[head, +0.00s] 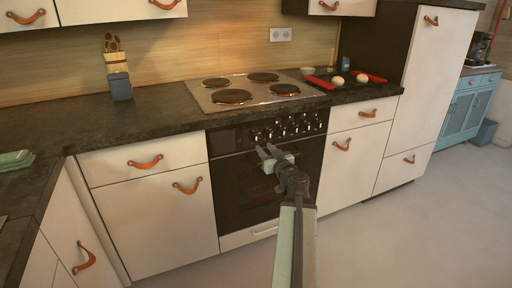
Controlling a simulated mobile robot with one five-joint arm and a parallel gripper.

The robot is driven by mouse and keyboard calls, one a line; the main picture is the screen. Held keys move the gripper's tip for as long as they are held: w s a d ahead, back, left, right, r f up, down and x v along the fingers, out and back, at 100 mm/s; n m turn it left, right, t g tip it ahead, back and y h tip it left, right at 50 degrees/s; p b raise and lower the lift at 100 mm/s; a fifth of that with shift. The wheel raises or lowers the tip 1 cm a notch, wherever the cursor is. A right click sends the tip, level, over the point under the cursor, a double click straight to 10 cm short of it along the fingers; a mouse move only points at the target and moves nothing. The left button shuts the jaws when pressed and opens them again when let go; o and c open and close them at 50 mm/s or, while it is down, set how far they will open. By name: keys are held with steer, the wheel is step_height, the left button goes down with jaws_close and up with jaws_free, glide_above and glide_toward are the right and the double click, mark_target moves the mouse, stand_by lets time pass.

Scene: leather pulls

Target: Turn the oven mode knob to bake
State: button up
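The oven (235,183) is a black built-in unit under the counter, with a dark glass door. A row of several small knobs (294,128) runs along its upper control panel. I cannot tell which of them is the mode knob, and their markings are too small to read. My gripper (267,149) is in front of the oven, just below the left end of the knob row in the picture. Its two fingers look parted, with nothing between them. Whether it touches a knob cannot be told. My gripper and arm hide part of the oven door.
A hob with several burners (232,97) is set in the dark counter (150,123) above the oven. White drawers and cabinets with leather pulls (146,162) flank the oven. A red-handled tray (319,83) stands right of the hob. The floor (420,230) at right is clear.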

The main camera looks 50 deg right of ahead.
mark_target(256, 140)
steer(key=x, duration=0.7)
steer(key=shift+w, duration=0.2)
jaws_close()
steer(key=shift+s+a+f, duration=0.1)
steer(key=shift+a, duration=0.05)
